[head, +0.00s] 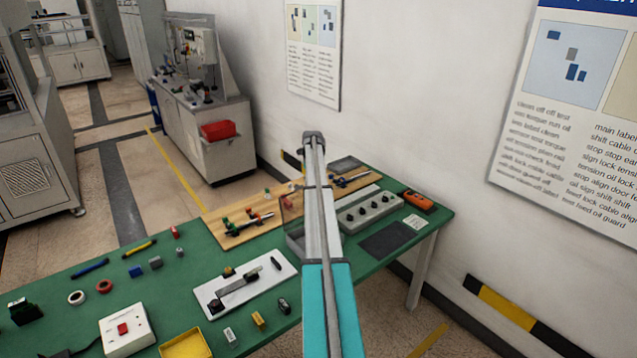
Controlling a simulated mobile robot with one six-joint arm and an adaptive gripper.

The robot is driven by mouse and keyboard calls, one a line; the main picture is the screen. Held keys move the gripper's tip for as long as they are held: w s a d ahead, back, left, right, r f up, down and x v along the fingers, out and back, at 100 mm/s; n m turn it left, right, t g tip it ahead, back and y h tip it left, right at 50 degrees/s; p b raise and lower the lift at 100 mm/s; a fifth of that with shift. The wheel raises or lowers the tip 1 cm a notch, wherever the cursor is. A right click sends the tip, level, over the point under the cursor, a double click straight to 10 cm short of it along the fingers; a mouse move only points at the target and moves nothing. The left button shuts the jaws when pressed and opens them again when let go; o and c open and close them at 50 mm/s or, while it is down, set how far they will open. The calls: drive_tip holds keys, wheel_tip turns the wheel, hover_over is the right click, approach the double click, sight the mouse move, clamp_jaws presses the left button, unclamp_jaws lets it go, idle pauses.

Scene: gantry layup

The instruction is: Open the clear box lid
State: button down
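A clear box (295,238) stands on the green workbench, just left of and behind my arm in the head view. My arm crosses in front of it and hides much of it. A see-through pane (291,206) shows at its upper left, with a reddish thing behind or inside it. I cannot tell whether this pane is the lid or a wall, or whether the lid is open or shut. My arm rises through the middle of the view, and its fingers cannot be made out.
The green bench (140,283) holds a wooden board (228,240) with fittings, a white plate (245,300) with a lever, a grey knob box (370,212), an orange device (416,200), a yellow tray (186,345) and a red-button box (126,331). The wall is close behind.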

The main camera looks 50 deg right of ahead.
drive_tip(key=shift+w+d+f, duration=0.1)
drive_tip(key=shift+w+d, duration=0.05)
drive_tip(key=shift+w, duration=0.7)
drive_tip(key=shift+c, duration=2)
unclamp_jaws()
drive_tip(key=shift+s, duration=0.1)
